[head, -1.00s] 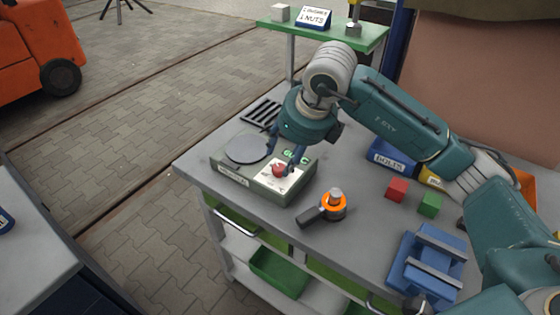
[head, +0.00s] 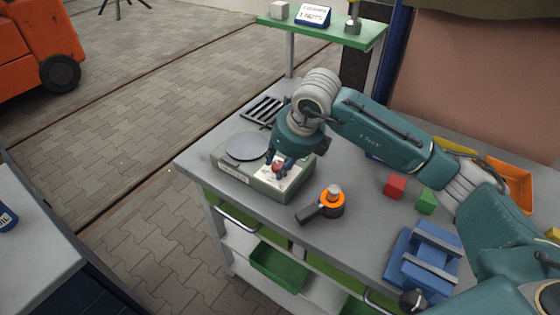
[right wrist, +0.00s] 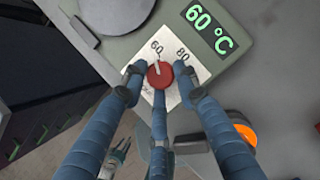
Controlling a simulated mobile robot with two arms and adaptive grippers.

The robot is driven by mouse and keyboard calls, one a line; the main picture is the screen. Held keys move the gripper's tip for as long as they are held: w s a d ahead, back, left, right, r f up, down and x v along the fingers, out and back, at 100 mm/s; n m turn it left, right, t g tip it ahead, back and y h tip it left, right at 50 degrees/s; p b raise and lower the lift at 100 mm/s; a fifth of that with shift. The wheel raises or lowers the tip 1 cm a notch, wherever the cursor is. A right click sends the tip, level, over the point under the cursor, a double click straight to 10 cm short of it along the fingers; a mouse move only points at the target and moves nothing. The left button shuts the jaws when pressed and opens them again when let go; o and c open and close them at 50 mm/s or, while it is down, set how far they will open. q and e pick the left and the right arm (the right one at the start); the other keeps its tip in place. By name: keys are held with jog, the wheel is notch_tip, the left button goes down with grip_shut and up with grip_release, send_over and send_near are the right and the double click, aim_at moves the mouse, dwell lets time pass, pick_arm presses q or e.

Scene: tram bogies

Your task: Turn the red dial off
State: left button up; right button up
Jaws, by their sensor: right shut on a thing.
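The red dial (right wrist: 160,74) sits on a white scale plate on the heater box (head: 232,181). Its white pointer is at the 60 mark, and 80 lies to its right. The green display (right wrist: 208,25) reads 60 °C. My right gripper (head: 279,165) is over the dial from above. In the right wrist view its fingers (right wrist: 158,74) are around the dial, one at each side and one below, shut on it. The dial is partly hidden by the fingers in the head view.
A round grey plate (head: 247,146) is on the box's left part. An orange-ringed tool (head: 332,202) lies right of the box on the bench. Red (head: 395,186) and green (head: 426,201) blocks and a blue vise (head: 424,258) are farther right. A slotted black grille (head: 264,110) is behind.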

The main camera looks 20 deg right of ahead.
jog(key=shift+w+r, duration=0.2)
jog(key=shift+w, duration=0.05)
